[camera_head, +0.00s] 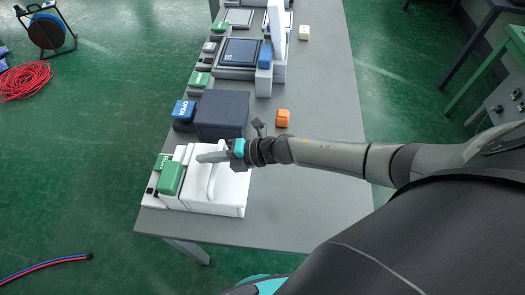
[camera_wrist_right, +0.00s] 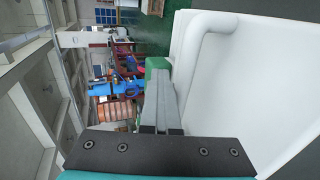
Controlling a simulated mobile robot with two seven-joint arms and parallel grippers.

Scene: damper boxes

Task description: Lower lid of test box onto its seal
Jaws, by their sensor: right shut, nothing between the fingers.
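The white test box (camera_head: 232,207) stands at the near end of the grey table, with a bar handle (camera_head: 212,181) on its white lid. The lid also fills the right of the wrist view (camera_wrist_right: 270,95), with its handle (camera_wrist_right: 192,50) close to my fingers. My right gripper (camera_head: 201,158) is shut and empty, above the far side of the box by the handle. Its closed fingers also show in the wrist view (camera_wrist_right: 161,90). I cannot tell whether the lid touches its seal, which is hidden. My left gripper is out of view.
A green block (camera_head: 171,178) sits at the box's left edge. A dark box (camera_head: 222,112) and a blue block (camera_head: 184,110) stand just behind. Another unit with an upright white panel (camera_head: 276,22) stands farther back.

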